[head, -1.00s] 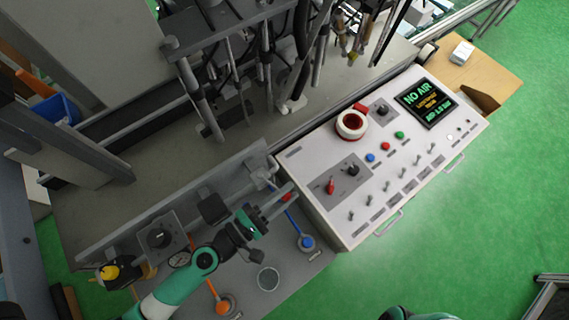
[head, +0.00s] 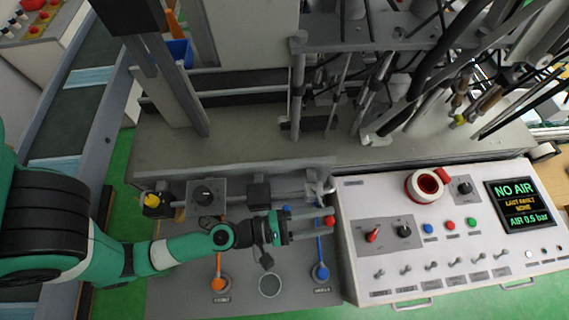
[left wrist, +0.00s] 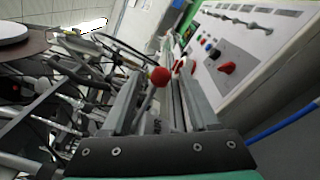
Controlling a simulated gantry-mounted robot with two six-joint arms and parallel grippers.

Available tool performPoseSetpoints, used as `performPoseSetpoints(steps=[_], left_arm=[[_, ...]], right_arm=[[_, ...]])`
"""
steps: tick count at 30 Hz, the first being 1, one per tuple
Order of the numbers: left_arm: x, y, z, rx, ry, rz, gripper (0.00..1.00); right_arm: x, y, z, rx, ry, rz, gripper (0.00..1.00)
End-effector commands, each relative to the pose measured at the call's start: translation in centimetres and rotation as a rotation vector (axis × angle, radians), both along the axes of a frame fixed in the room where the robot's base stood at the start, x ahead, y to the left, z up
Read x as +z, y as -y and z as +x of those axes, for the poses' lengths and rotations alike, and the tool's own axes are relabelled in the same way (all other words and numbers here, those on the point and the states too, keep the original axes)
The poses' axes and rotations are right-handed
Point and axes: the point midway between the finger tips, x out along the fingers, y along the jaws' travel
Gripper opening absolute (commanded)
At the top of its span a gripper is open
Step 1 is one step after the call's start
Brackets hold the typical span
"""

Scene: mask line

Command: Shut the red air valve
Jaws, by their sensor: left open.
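The red air valve shows as a red ball-shaped knob (head: 330,222) just left of the white control panel. It also shows in the left wrist view (left wrist: 160,76), between the fingertips as seen from the wrist. My left gripper (head: 312,227) is open, its fingers pointing right with their tips at the red knob. I cannot tell whether they touch it. The rest of the valve is mostly hidden by the fingers. The panel display (head: 517,205) reads "NO AIR" and "AIR 0.5 bar". My right gripper is out of view.
A blue-handled lever (head: 320,272) stands just below the fingers, and an orange one (head: 219,284) further left. The white control panel (head: 400,262) with switches lies close right. Machine rods (head: 296,100) rise behind.

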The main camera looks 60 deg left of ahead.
Motion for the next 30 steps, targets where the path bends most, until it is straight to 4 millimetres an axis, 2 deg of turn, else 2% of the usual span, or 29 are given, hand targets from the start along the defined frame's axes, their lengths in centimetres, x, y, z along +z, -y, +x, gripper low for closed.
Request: performPoseSetpoints(steps=[3,7,9,16,25,26,30], left_arm=[[-0.9,-0.9,-2.8,0.004,-0.004,0.0,0.6],[-1.1,-2.0,-6.1,0.009,-0.004,0.0,0.6],[-0.7,-2.4,-7.2,0.009,-0.003,-0.001,0.6],[-0.2,-2.8,-9.1,0.004,0.0,-0.001,0.6],[0.0,-2.7,-9.3,0.0,0.001,0.0,0.6],[0.0,-2.7,-9.3,0.0,0.001,0.0,0.57],[0.0,-2.7,-9.3,0.0,0.001,0.0,0.32]], right_arm=[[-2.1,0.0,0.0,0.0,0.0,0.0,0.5],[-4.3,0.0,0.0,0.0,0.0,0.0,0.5],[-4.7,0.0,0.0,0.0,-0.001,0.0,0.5],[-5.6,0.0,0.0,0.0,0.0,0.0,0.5],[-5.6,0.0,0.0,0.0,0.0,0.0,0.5],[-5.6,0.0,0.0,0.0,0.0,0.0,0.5],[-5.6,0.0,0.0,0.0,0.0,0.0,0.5]])
